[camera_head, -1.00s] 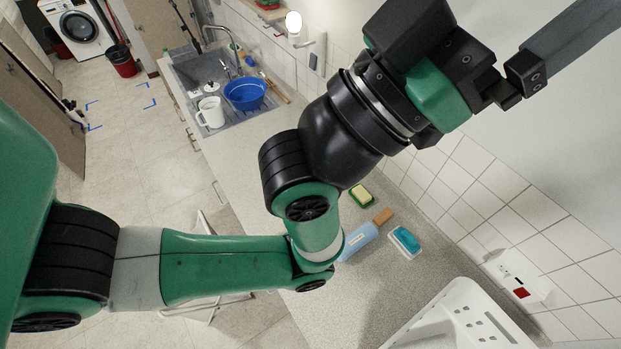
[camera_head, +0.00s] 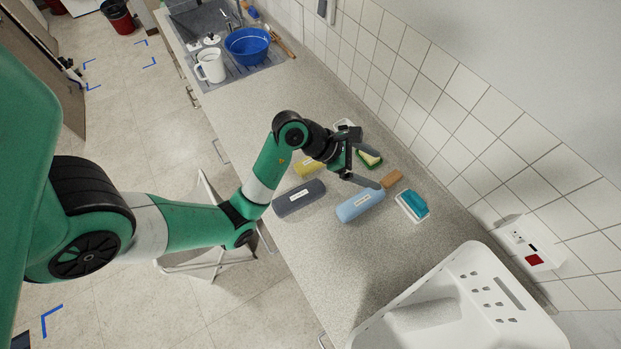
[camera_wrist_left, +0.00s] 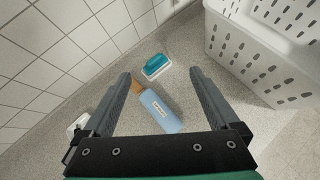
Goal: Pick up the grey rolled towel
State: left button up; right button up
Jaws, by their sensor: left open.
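The grey rolled towel (camera_head: 299,198) lies on the counter in the head view, with a small white label on top. It is not visible in the left wrist view. My left gripper (camera_head: 374,168) is open and empty above the counter, to the right of and farther back than the grey towel. In the left wrist view my open left gripper (camera_wrist_left: 160,74) has its fingers apart, with a blue labelled roll (camera_wrist_left: 160,111) below and between them. My right gripper is not in view.
The blue roll (camera_head: 360,205), a yellow roll (camera_head: 308,168), a wooden piece (camera_head: 391,179), a teal brush (camera_head: 412,205) and a green-yellow sponge (camera_head: 369,159) lie close by. A white perforated basket (camera_head: 440,285) stands at the front right. The tiled wall borders the counter.

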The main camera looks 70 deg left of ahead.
pick_arm(q)
jog(key=s+a+f+n+g+y+b, duration=0.1)
jog(key=s+a+f+n+g, duration=0.1)
jog(key=s+a+f, duration=0.4)
jog(key=s+a+f+n+g+y+b, duration=0.1)
jog(key=s+a+f+n+g+y, duration=0.15)
jog(key=s+f, duration=0.6)
jog(key=n+g+b, duration=0.1)
jog(key=n+b, duration=0.1)
jog(key=n, duration=0.1)
send_near(292, 197)
jog(key=shift+h+x, duration=0.25)
jog(key=shift+x, duration=0.95)
jog(key=shift+a, duration=0.2)
jog(key=b+x, duration=0.2)
jog(key=x, duration=0.4)
jog(key=shift+w+r+b+x, duration=0.15)
jog(key=shift+b+x, duration=0.15)
jog(key=shift+x, duration=0.6)
jog(key=shift+w+b+x, duration=0.15)
jog(key=shift+b+x, duration=0.15)
jog(key=shift+x, duration=0.6)
jog(key=shift+w+r+b+x, duration=0.1)
jog(key=shift+w+b+x, duration=0.15)
jog(key=shift+x, duration=0.65)
jog(key=shift+a, duration=0.1)
jog(key=c, duration=1.2)
jog(key=shift+c, duration=0.2)
